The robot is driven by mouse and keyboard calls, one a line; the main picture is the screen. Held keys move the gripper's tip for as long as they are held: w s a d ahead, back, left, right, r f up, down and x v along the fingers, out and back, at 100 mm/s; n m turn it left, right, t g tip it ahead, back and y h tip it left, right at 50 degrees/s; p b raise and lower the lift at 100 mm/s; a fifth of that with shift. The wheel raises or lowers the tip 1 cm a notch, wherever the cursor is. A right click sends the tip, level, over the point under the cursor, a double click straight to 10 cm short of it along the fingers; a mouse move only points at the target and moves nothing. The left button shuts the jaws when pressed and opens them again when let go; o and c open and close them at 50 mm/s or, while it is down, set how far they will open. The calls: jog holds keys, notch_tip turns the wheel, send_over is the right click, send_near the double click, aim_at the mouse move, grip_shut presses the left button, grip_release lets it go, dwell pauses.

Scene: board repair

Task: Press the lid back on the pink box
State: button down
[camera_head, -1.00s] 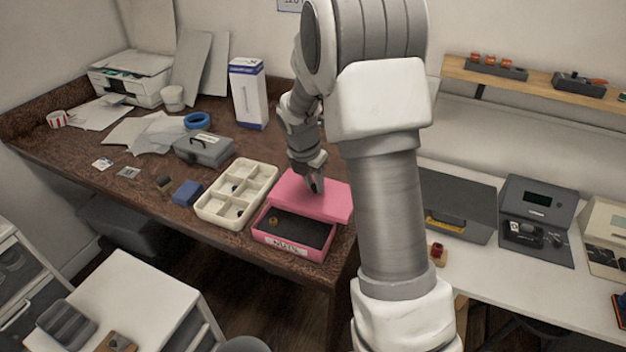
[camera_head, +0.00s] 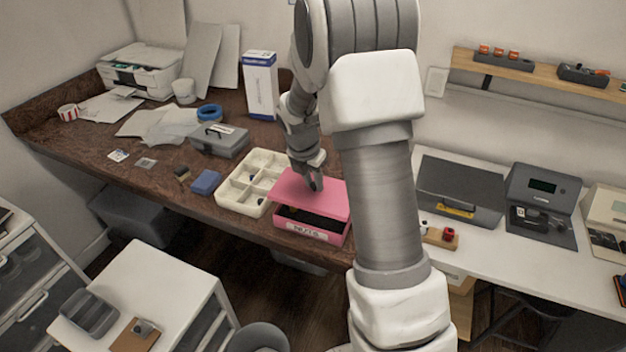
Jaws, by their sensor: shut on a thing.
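The pink box (camera_head: 305,234) with a white label on its front stands near the front edge of the brown desk. Its pink lid (camera_head: 325,200) is over the box and covers most of the opening. A dark gap shows between the lid and the front wall, so the lid is not flush there. My gripper (camera_head: 315,184) is shut on the lid near its middle, from above.
A cream compartment tray (camera_head: 232,198) stands close to the left of the box. A blue block (camera_head: 206,182) and a grey toolbox (camera_head: 220,141) lie further left. A tall white-and-blue carton (camera_head: 260,88) stands behind. A white bench (camera_head: 480,239) is at the right.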

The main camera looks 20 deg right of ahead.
aim_at(312, 192)
notch_tip(312, 192, down, 4)
jog(key=b, duration=0.3)
jog(key=shift+r, duration=0.15)
jog(key=shift+f+b, duration=0.45)
jog(key=shift+f, duration=0.55)
jog(key=shift+f, duration=0.9)
dwell(1.8)
jog(key=shift+c, duration=0.6)
grip_release()
jog(key=shift+r, duration=0.1)
jog(key=shift+r+p, duration=3.2)
jog(key=shift+r, duration=0.3)
